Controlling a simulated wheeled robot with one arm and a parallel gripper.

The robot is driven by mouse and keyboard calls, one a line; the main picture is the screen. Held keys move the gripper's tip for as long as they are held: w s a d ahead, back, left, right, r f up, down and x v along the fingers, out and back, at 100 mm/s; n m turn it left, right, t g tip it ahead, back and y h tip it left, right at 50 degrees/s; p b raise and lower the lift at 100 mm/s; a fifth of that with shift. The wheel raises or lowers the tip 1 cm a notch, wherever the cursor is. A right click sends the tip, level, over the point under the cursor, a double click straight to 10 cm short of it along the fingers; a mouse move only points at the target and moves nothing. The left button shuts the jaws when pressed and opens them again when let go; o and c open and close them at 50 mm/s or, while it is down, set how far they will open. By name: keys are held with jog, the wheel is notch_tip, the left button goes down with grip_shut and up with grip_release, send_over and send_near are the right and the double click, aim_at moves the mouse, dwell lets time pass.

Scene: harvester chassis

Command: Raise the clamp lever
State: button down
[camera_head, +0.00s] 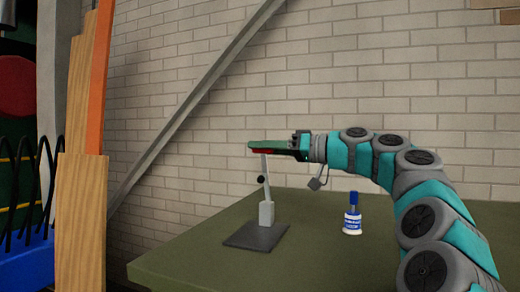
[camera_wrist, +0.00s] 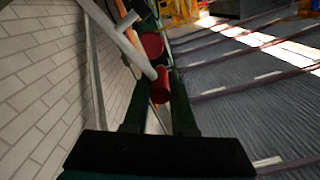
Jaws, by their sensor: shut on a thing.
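The clamp stands on the green table in the head view, with a pale upright body (camera_head: 266,213) on a dark base plate (camera_head: 257,236). Its pale lever (camera_head: 264,165) points up, nearly upright, with a dark knob lower down. My gripper (camera_head: 259,146) lies level at the lever's top, pointing left. Its dark green fingers are shut on the red lever handle (camera_head: 262,151), which they partly hide. In the wrist view, the red handle (camera_wrist: 162,86) sits between the fingers of my gripper (camera_wrist: 159,88).
A white bottle with a blue cap (camera_head: 352,214) stands on the green table (camera_head: 200,262), right of the clamp and below my arm. A brick wall is behind, with a slanting grey beam (camera_head: 190,103). Wooden boards (camera_head: 82,200) stand to the left.

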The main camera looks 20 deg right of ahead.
jog(key=shift+w+d+f, duration=0.1)
jog(key=shift+w+f, duration=0.1)
jog(key=shift+f, duration=0.15)
jog(key=c, duration=1)
grip_release()
jog(key=shift+o, duration=1.3)
jog(key=shift+r, duration=0.2)
jog(key=v, duration=0.8)
